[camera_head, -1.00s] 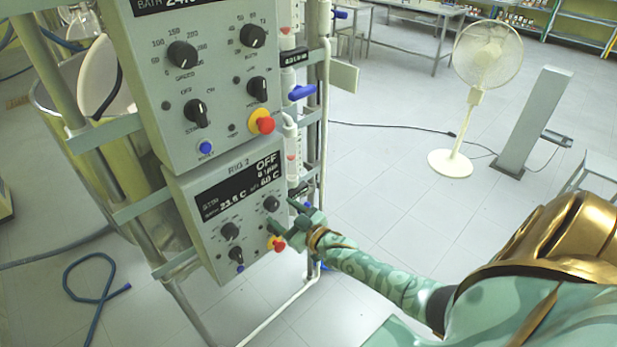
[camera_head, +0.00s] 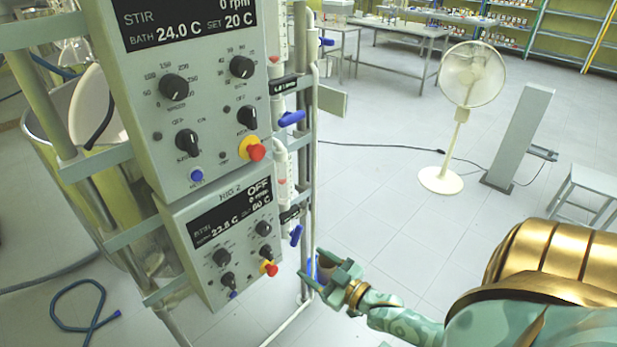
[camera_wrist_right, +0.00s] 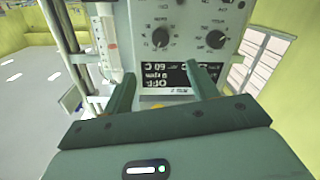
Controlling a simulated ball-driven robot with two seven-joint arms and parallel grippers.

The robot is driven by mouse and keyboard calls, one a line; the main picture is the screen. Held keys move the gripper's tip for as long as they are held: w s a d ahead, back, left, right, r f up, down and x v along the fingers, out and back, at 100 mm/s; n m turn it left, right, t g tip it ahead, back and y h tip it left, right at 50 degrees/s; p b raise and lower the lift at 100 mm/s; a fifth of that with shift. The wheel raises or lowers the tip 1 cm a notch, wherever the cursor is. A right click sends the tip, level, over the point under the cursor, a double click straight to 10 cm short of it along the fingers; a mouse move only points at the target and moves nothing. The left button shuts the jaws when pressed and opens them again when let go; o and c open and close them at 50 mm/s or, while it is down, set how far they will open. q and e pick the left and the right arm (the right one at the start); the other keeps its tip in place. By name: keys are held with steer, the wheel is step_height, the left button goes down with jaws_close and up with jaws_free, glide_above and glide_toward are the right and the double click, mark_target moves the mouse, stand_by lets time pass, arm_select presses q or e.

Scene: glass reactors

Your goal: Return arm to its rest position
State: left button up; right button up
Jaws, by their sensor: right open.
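My right gripper (camera_head: 318,268) is open and empty, just right of the lower control box (camera_head: 222,240) in the head view. A gap of floor shows between its fingers and the box's red knob (camera_head: 269,268). In the right wrist view, its two fingers (camera_wrist_right: 163,88) stand apart. Between and beyond them is a control panel with a display (camera_wrist_right: 172,75) reading OFF, seen upside down. My right arm reaches in from the lower right. My left gripper is not in view.
An upper control box (camera_head: 190,100) sits above the lower one on a metal frame with blue valve handles (camera_head: 291,118). A white fan (camera_head: 472,75), a grey post (camera_head: 520,135) and a stool (camera_head: 590,190) stand to the right. Open tiled floor lies between.

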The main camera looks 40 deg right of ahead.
steer(key=s+f+g+h+b, duration=0.1)
steer(key=s+f+g, duration=0.3)
steer(key=f, duration=0.6)
steer(key=s+d+f+g+h+b, duration=0.1)
steer(key=s+f+g, duration=0.2)
steer(key=s+f, duration=0.5)
steer(key=s+f+g+h+b, duration=0.1)
steer(key=s+f+g+b, duration=0.2)
steer(key=f, duration=0.8)
steer(key=s+a+f+g+b, duration=0.2)
steer(key=s+a+f, duration=0.3)
steer(key=s+f, duration=0.3)
steer(key=s+a+f+g+b, duration=0.3)
steer(key=s+a+f, duration=0.3)
steer(key=s, duration=0.7)
step_height(320, 180, down, 2)
steer(key=shift+s+a+g+y, duration=0.25)
steer(key=shift+g+y, duration=0.15)
steer(key=shift+g, duration=0.5)
